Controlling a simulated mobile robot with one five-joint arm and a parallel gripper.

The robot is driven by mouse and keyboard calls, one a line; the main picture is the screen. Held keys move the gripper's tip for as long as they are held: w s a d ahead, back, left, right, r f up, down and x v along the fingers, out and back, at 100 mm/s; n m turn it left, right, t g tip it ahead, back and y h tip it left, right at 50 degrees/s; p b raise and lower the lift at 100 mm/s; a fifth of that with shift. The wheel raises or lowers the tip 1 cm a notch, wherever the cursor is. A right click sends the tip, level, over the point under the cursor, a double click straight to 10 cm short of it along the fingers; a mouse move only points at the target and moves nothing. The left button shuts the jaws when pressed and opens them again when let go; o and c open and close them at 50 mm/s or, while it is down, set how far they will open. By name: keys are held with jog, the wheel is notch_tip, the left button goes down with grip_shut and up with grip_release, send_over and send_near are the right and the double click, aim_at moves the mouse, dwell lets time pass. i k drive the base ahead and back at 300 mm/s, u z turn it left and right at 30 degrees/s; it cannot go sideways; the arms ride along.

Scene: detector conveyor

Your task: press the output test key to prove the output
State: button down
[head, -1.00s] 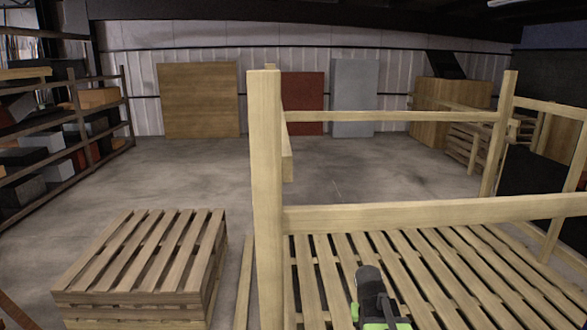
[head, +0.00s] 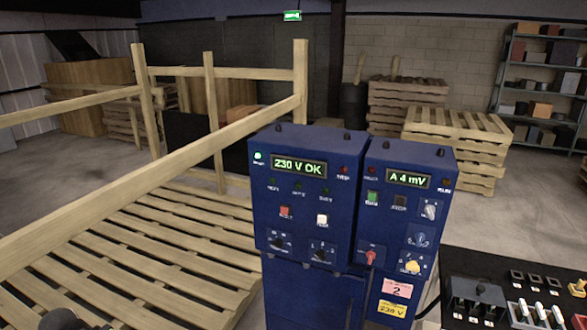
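A blue control cabinet stands in the middle of the head view, in two panels. The left panel (head: 303,250) has a display (head: 299,167) reading "230 V OK", a lit green lamp (head: 258,156), a red key (head: 285,212), a white key (head: 322,220) and two dark knobs. The right panel (head: 400,230) has a display (head: 407,180) reading "A 4 mV", a green key (head: 373,198), a dark key (head: 400,202) and several knobs. Labels are too small to tell which is the output test key. Only a dark piece of my arm shows at the bottom left; my gripper is out of view.
A wooden rail frame (head: 150,190) with a slatted deck lies left of the cabinet. A black console (head: 480,262) with switches stands close at the right. Stacked pallets (head: 459,125) and a shelf rack (head: 502,75) are behind.

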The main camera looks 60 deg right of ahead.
aim_at(321, 219)
jog(key=z, duration=3.2)
jog(key=i, duration=0.1)
jog(key=u, duration=1.7)
